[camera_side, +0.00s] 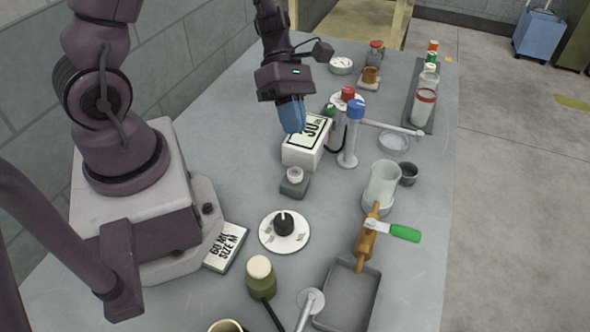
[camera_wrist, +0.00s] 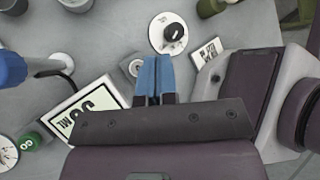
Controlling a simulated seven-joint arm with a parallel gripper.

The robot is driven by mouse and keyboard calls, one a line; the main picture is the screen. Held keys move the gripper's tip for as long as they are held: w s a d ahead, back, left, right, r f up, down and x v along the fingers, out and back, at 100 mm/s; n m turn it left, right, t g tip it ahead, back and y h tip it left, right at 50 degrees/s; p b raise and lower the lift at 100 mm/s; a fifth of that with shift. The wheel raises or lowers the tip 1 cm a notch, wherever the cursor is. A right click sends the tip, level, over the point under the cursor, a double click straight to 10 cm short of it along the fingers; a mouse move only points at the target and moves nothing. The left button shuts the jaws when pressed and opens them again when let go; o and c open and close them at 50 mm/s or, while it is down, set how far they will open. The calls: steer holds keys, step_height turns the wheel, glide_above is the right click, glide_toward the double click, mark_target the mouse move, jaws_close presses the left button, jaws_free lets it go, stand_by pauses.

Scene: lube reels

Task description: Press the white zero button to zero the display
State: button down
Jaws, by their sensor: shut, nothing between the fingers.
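The white zero button (camera_side: 295,174) sits on a small grey block (camera_side: 294,187) in front of the display box. In the wrist view the button (camera_wrist: 135,67) lies just to the left of my fingertips. The display (camera_side: 308,131) is a white box with a lit screen whose reading ends in "ML"; it looks like "30". It also shows in the wrist view (camera_wrist: 88,106), at left. My gripper (camera_side: 297,131) has blue fingers, shut and empty, pointing down. In the side view they are above and beyond the button, overlapping the display box. No contact with the button shows.
A blue-topped tap (camera_side: 352,130) stands right of the display. A glass beaker (camera_side: 382,182) and a grey tray (camera_side: 348,297) are at right.

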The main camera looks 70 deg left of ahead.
mark_target(297, 170)
steer(key=shift+w+d+r+n+t, duration=0.1)
steer(key=shift+w+r+n+t, duration=0.05)
steer(key=shift+n, duration=0.4)
steer(key=shift+w+d+r+n+t, duration=0.1)
steer(key=shift+w+n+t, duration=0.05)
steer(key=shift+n, duration=0.4)
steer(key=shift+f, duration=4.4)
steer(key=shift+f, duration=0.15)
steer(key=shift+f, duration=0.25)
steer(key=shift+f, duration=0.5)
steer(key=shift+r, duration=0.95)
